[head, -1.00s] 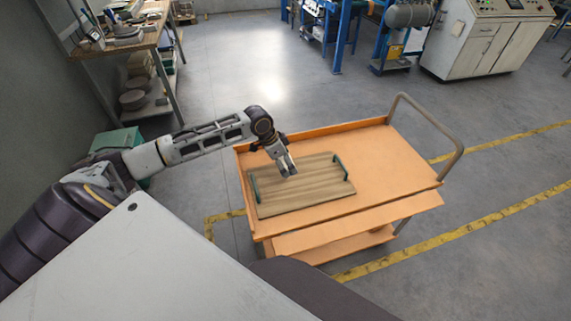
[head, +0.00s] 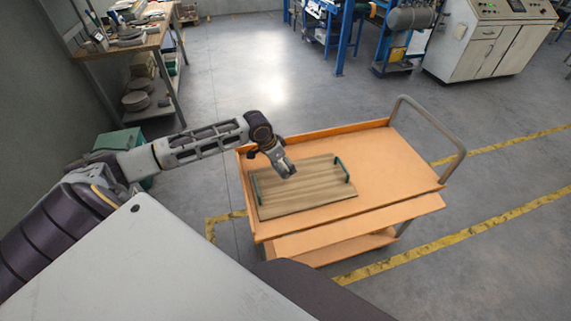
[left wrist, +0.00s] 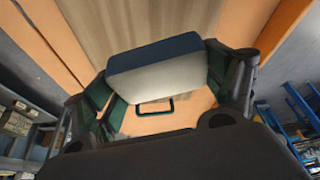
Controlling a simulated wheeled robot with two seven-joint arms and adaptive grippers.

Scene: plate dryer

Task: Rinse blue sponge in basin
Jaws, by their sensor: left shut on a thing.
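My left gripper (head: 287,172) is over the wooden tray (head: 305,195), above its far left part. In the left wrist view my left gripper (left wrist: 165,85) is shut on the sponge (left wrist: 155,78), with a finger at each end of it. The sponge is a block with a dark blue layer and a pale grey-white side. It hardly shows in the head view. The tray's wood grain and one green handle (left wrist: 155,106) show behind it in the wrist view. No basin is recognisable in these views. My right gripper is not in view.
The tray lies on an orange cart (head: 395,165) with a grey push handle (head: 440,125). The cart top right of the tray is bare. A workbench (head: 135,40) stands at the back left, a green box (head: 125,140) below it. Grey floor lies open behind the cart.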

